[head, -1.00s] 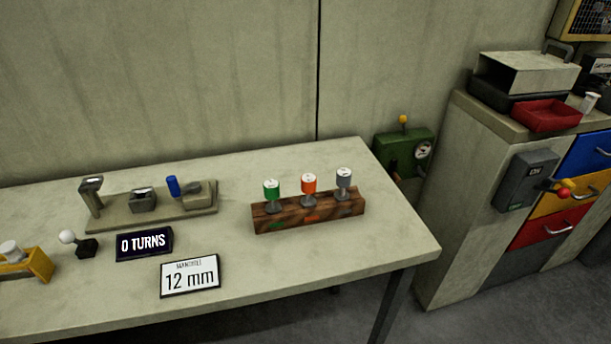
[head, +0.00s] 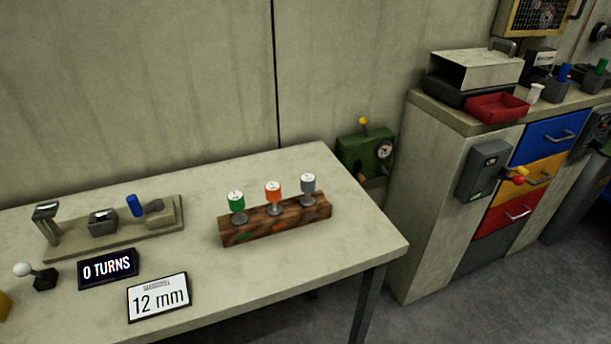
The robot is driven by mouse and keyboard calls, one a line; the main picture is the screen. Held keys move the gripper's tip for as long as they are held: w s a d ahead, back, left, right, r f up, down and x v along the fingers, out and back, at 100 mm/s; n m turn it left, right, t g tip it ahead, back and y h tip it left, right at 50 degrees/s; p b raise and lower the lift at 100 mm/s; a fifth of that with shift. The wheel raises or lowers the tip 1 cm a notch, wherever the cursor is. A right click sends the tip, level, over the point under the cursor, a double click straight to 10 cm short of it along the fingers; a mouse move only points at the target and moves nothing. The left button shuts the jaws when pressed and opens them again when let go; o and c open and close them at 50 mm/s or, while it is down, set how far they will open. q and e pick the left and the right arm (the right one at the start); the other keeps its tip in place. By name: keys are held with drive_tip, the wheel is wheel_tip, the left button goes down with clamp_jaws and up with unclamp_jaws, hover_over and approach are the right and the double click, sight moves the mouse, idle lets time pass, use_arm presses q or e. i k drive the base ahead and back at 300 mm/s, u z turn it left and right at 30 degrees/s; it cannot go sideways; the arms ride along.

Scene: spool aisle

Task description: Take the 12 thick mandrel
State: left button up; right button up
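Three mandrels stand upright in a dark wooden block (head: 262,226) on the table: a green one (head: 236,200) at the left, an orange one (head: 273,190) in the middle and a grey one (head: 308,184) at the right. Each has a white top with a marking too small to read. A white card (head: 158,298) in front reads "12 mm", with a smaller line above it. Neither of my grippers is in view.
On the table (head: 350,240) stand a winding fixture (head: 110,235) with a blue piece, a "0 TURNS" display (head: 108,268) and a white-knobbed lever (head: 30,275). At the right are a green machine (head: 365,152) and a cabinet (head: 430,190) with coloured drawers and a red tray (head: 497,108).

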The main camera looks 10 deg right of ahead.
sight(307, 179)
drive_tip(key=k, duration=0.5)
drive_tip(key=z, duration=1.6)
drive_tip(key=i, duration=1.05)
drive_tip(key=u, duration=2.1)
